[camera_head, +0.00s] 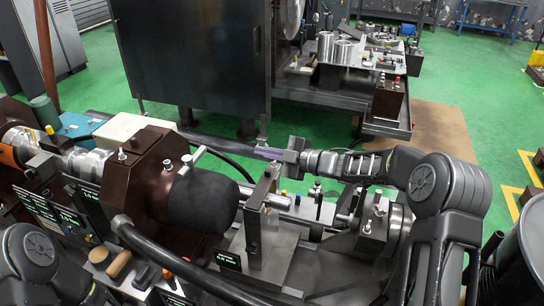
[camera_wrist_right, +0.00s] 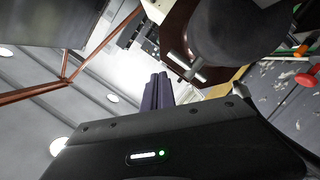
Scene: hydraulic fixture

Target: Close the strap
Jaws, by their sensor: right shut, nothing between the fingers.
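A grey metal bracket (camera_head: 256,225) stands upright by the horizontal steel rod (camera_head: 222,192) in the middle of the head view. A narrow slanted metal piece at its top looks like the strap (camera_head: 268,182), but I cannot tell for sure how far it is swung. My right gripper (camera_head: 257,152) comes in from the right, just above that piece, its fingers pointing left. The fingers are shut and empty. They show closed together in the right wrist view (camera_wrist_right: 157,92). I cannot tell whether they touch the metal. My left gripper is out of view.
A brown block (camera_head: 140,178) with a black rounded cylinder end (camera_head: 203,200) and a light T-handle stands to the left. A thick black hose (camera_head: 170,258) crosses the front. A dark cabinet (camera_head: 195,55) and a cluttered bench (camera_head: 345,55) stand behind.

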